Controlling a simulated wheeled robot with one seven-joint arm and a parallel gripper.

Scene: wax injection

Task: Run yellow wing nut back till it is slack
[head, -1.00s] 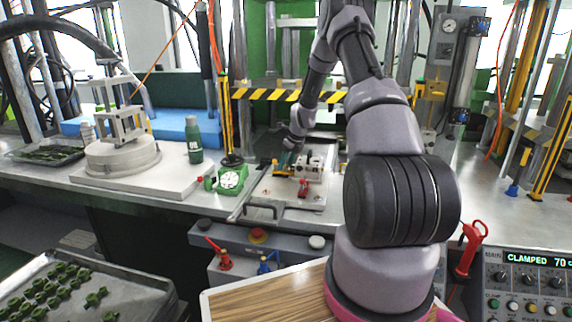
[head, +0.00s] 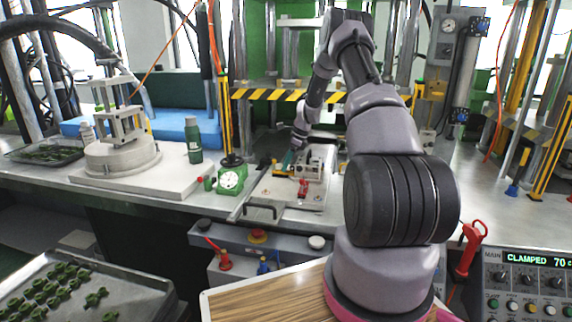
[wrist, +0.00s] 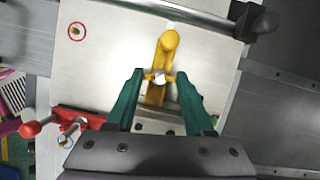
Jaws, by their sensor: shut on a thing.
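In the wrist view, the yellow wing nut (wrist: 149,76) sits on a bright stud between my gripper's green fingertips. It lies over a yellow clamp bar (wrist: 169,45) with a rounded end. My gripper (wrist: 160,80) is shut on the wing nut, with a fingertip at each wing. In the head view, my gripper (head: 287,158) reaches down over the pale mould plate (head: 270,190); the wing nut is too small to make out there.
A metal bar with a dark knob (wrist: 262,22) crosses the upper right. A red ring (wrist: 76,31) marks a small hole on the plate. The panel (head: 528,261) reads CLAMPED.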

